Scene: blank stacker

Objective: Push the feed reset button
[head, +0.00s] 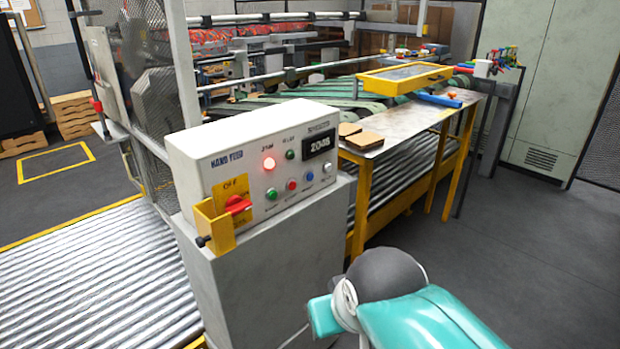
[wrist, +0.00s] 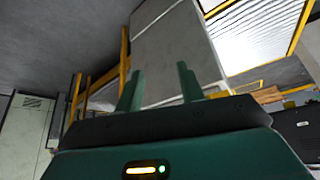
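The control box (head: 262,165) stands on a grey pedestal in the head view, its sloped panel facing my side. Its lower row holds a green button (head: 271,194), a red button (head: 292,186), a blue button (head: 309,176) and a white button (head: 327,168). Their labels are too small to read, so I cannot tell which is feed reset. My gripper (wrist: 158,88) shows in the wrist view with its two fingers apart and nothing between them. It is apart from the panel; no button shows in the wrist view. My teal arm is at the bottom of the head view.
A lit red lamp (head: 269,163), a green lamp (head: 290,155) and a display (head: 319,144) sit above the buttons. A yellow bracket with a red switch (head: 237,204) juts from the panel's left. A roller conveyor (head: 90,285) lies left; a metal table (head: 400,128) stands behind. Floor at right is clear.

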